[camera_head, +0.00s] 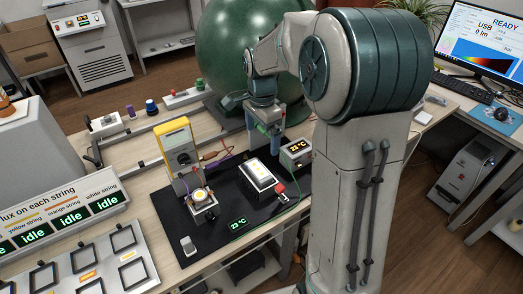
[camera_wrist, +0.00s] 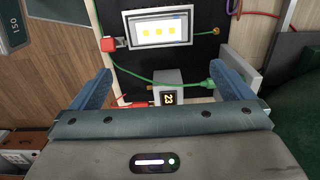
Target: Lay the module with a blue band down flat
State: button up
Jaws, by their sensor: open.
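A white module (camera_head: 260,175) with lit yellow-white squares lies face up on the black mat (camera_head: 225,245). In the wrist view this module (camera_wrist: 160,28) has a small blue mark near its top right corner; I cannot tell whether that is the blue band. No other blue-banded module is clear. My gripper (camera_head: 268,133) is above the back part of the mat, behind the lit module, pointing down. In the wrist view my gripper (camera_wrist: 160,70) has its blue fingers wide apart. Nothing is clamped between them; a grey box with a small display (camera_wrist: 168,98) shows in the gap.
A red clip (camera_head: 281,188) and green wire (camera_wrist: 150,80) run beside the lit module. A temperature box (camera_head: 297,152) stands right of my gripper. A yellow multimeter (camera_head: 178,145) and a round lit lamp (camera_head: 201,197) stand left. The large green sphere (camera_head: 235,45) is behind.

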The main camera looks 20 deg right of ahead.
aim_at(262, 167)
notch_tip(262, 167, down, 12)
jog(key=shift+f, duration=0.1)
jog(key=shift+c, duration=0.3)
jog(key=c, duration=0.8)
jog(key=shift+o, duration=0.2)
jog(key=shift+r, duration=0.25)
jog(key=shift+r+p, duration=0.9)
jog(key=shift+r, duration=0.4)
jog(key=shift+r, duration=0.3)
